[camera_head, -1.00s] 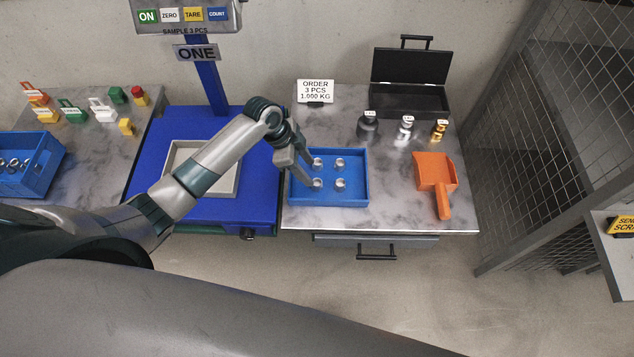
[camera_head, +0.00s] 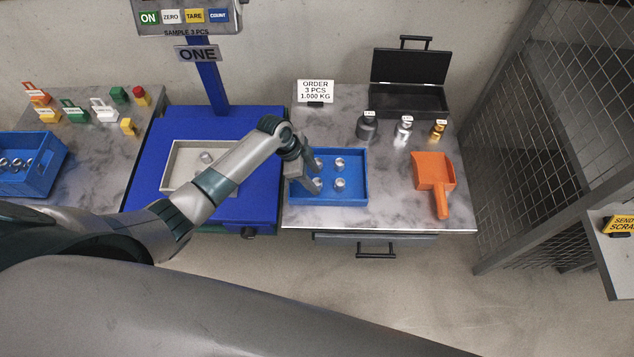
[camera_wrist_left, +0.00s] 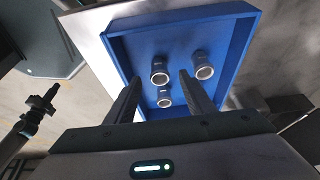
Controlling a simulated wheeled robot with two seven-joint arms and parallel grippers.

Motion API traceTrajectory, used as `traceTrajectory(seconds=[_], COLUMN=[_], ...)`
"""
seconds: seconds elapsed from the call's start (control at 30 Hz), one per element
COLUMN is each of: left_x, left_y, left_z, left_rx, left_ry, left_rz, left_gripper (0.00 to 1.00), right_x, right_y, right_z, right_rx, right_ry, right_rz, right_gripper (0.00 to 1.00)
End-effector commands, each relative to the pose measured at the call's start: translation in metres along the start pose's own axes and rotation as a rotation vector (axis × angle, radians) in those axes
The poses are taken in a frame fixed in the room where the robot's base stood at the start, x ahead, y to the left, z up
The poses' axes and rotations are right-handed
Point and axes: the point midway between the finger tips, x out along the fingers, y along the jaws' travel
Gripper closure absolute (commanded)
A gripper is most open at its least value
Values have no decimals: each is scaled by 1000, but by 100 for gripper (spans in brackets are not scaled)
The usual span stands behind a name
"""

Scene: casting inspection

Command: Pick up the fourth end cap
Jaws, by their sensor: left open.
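My left gripper (camera_head: 313,176) is open at the left part of the blue tray (camera_head: 357,200). The tray holds several small silver end caps: two at the right, back (camera_head: 340,163) and front (camera_head: 340,184), and two at the left, back (camera_head: 319,162) and front (camera_head: 318,185), close to my fingers. In the left wrist view my open gripper (camera_wrist_left: 160,84) points into the tray, and an end cap (camera_wrist_left: 159,72) and another (camera_wrist_left: 164,98) show between the fingers. A third (camera_wrist_left: 203,66) is beyond the right finger. I cannot tell if a finger touches one.
One silver end cap (camera_head: 207,157) lies in the pale pan (camera_head: 180,150) on the blue scale (camera_head: 258,150). An orange scoop (camera_head: 434,172), several weights (camera_head: 404,128) and an open black case (camera_head: 408,100) stand right of and behind the tray. Another blue bin (camera_head: 45,165) is far left.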

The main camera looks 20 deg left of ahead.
Motion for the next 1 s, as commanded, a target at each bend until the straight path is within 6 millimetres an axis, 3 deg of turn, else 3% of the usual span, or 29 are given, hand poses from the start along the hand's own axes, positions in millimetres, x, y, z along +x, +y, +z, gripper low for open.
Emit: traceTrajectory(seconds=[0.3,0.8,0.83,1.0], left_x=[28,30,30,30], left_y=[0,0,0,0], left_z=[0,1,1,1], left_rx=[0,1,0,0], left_ry=[0,0,0,0], left_rz=[1,0,0,0], left_gripper=[52,52,54,95], right_x=[-7,-7,-7,-7], right_y=[0,0,0,0], right_z=[-1,-1,-1,-1], right_rx=[0,0,0,0], right_ry=[0,0,0,0], right_rz=[0,0,0,0], right_gripper=[100,100,100,100])
